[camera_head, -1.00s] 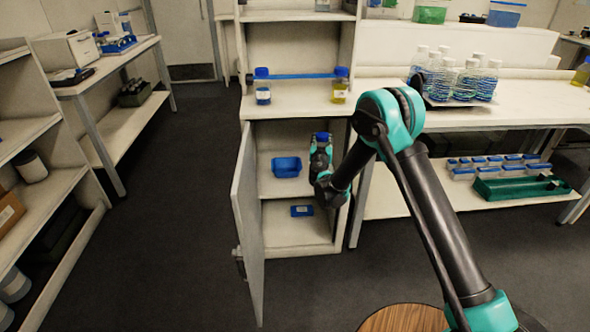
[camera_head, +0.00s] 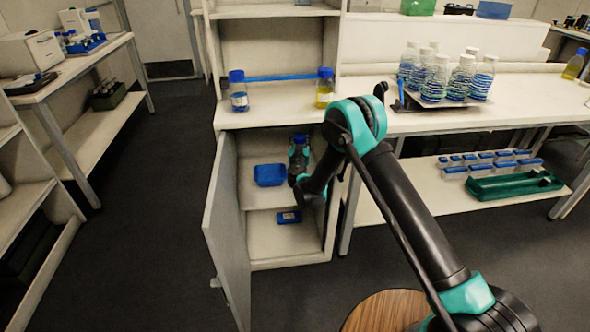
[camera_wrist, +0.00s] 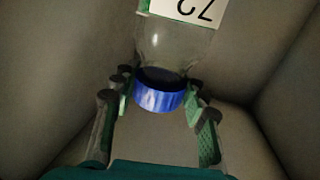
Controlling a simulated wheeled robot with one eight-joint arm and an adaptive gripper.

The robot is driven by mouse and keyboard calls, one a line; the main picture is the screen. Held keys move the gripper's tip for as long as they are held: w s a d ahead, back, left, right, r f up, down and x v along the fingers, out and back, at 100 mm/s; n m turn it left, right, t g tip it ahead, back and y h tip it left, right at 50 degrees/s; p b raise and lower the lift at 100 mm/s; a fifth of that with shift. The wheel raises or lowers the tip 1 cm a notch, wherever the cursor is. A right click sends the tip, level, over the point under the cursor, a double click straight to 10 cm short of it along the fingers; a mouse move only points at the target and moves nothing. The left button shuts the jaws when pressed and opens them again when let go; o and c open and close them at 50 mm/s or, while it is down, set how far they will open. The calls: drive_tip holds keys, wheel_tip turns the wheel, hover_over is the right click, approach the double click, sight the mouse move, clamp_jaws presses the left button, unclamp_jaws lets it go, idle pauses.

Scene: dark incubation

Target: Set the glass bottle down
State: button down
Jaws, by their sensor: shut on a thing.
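The glass bottle is clear, with a blue cap (camera_wrist: 160,97) and a white label (camera_wrist: 190,8) with black characters. In the wrist view my gripper (camera_wrist: 158,85) is shut on the bottle's neck, just by the cap. In the head view my gripper (camera_head: 298,178) is inside the open lower cabinet, holding the bottle (camera_head: 299,152) cap up above the upper shelf, at the right. The bottle's base is hidden, so I cannot tell whether it touches the shelf.
A blue tray (camera_head: 269,175) sits left of the bottle, and a small blue box (camera_head: 288,217) lies on the lower shelf. The cabinet door (camera_head: 226,230) stands open at left. Blue and yellow bottles stand on the counter above.

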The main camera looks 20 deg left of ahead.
wheel_tip(320, 180, down, 15)
drive_tip(key=c, duration=0.8)
unclamp_jaws()
drive_tip(key=shift+c, duration=0.2)
